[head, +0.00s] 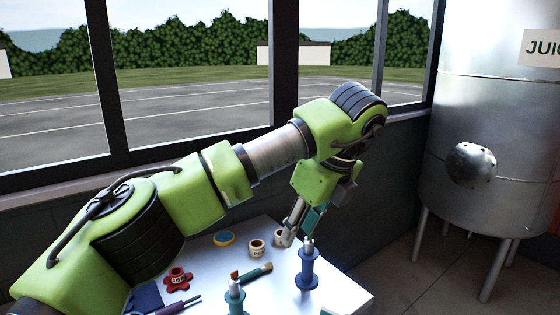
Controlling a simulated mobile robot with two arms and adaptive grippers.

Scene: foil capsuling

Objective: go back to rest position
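My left arm reaches in from the left across the view. Its gripper (297,232) points down over the far right part of the table (343,293). The fingers are seen from the side, and I cannot tell how far apart they are. No held thing shows between them. A blue spool-shaped stand with a silver top (308,270) stands just below and to the right of the fingertips. My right gripper is not in view.
The table also bears a second stand (235,296), a red knob-like piece (178,279), a brush (252,272), cream rings (257,248) and a yellow-blue disc (223,239). Windows rise behind. A steel tank (480,130) stands right, with open floor before it.

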